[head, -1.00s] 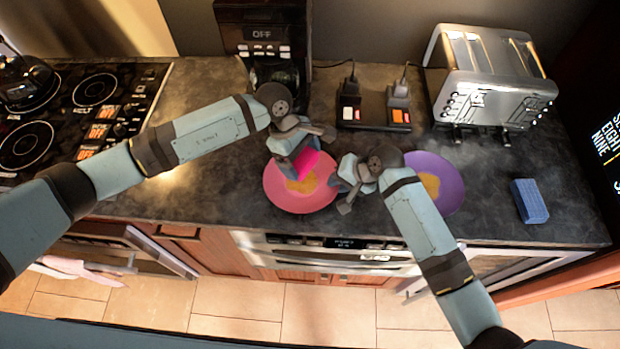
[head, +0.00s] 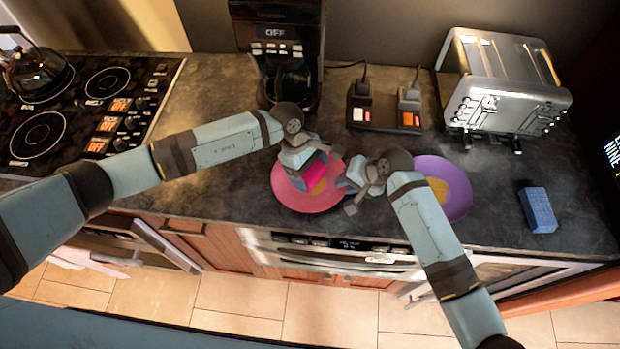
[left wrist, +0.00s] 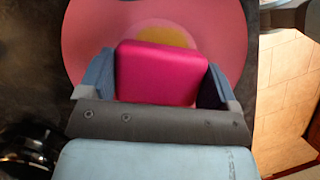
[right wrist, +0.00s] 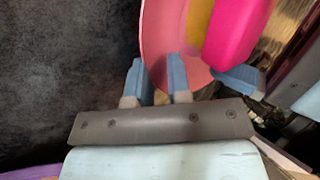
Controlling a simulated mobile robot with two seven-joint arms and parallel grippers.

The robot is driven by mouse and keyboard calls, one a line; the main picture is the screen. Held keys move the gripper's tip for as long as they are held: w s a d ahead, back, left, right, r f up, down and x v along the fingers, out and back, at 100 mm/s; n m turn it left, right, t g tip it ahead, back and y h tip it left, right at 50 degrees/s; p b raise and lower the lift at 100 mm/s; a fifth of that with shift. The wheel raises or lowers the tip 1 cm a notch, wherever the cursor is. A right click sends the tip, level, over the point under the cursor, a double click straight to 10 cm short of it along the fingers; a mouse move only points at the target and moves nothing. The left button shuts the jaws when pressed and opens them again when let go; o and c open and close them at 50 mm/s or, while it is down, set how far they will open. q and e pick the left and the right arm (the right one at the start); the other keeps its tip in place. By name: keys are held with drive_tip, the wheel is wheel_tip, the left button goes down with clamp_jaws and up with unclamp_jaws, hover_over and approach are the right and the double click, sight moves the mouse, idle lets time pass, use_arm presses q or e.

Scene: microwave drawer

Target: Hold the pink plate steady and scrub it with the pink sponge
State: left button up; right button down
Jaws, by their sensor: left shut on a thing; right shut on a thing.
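The pink plate (head: 308,203) lies on the dark counter, with a yellow-orange stain (left wrist: 165,36) near its middle. My left gripper (head: 312,171) is shut on the pink sponge (left wrist: 160,72), its fingers on either side. The sponge is over the plate beside the stain and covers part of it; whether it touches the plate is hard to tell. My right gripper (right wrist: 156,78) is at the plate's right side, shut on the rim, which shows between its two fingers. A left gripper finger shows close by in the right wrist view.
A purple plate (head: 455,190) with a yellow-orange stain lies just right of my right gripper. A blue sponge (head: 537,210) sits farther right. A coffee maker (head: 278,50), switches (head: 385,110) and toaster (head: 505,80) stand behind. The stove (head: 80,110) is left.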

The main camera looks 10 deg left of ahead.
use_arm(q)
drive_tip(key=shift+f, duration=0.8)
idle(0.8)
drive_tip(key=shift+w+d, duration=0.2)
drive_tip(key=shift+w, duration=0.2)
drive_tip(key=shift+s+a, duration=0.45)
drive_tip(key=shift+s, duration=0.35)
drive_tip(key=shift+w+d+f, duration=0.1)
drive_tip(key=shift+w+d, duration=0.35)
drive_tip(key=shift+w, duration=0.3)
drive_tip(key=shift+s+a, duration=0.45)
drive_tip(key=shift+s, duration=0.35)
drive_tip(key=shift+w+d, duration=0.45)
drive_tip(key=shift+w, duration=0.3)
drive_tip(key=shift+s+a, duration=0.45)
drive_tip(key=shift+s, duration=0.3)
